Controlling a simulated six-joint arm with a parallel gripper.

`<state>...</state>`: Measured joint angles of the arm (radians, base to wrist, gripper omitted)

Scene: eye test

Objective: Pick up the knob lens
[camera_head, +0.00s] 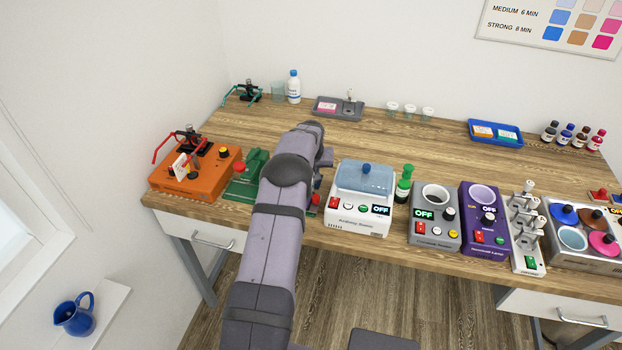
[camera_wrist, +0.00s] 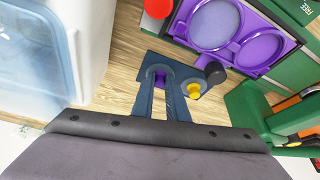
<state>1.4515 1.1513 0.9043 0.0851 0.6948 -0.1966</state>
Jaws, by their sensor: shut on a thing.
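In the wrist view my gripper (camera_wrist: 161,80) points into the picture with its two blue-grey fingers close together. A small purple piece (camera_wrist: 160,76) shows between the fingertips, and the fingers are shut on it. A dark navy flat part (camera_wrist: 147,60) lies around the tips. Just right of the fingers is a pale disc with a yellow knob (camera_wrist: 194,90), and beyond it a dark grey knob (camera_wrist: 215,72). I cannot tell which of these is the knob lens. In the head view my arm hides the gripper.
A purple tray with two round recesses (camera_wrist: 246,72) sits on a green machine, and a red button (camera_wrist: 158,8) is near it. The white box with a blue lid (camera_head: 361,200) stands close at the right of my arm. The orange box (camera_head: 170,182) is at the left.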

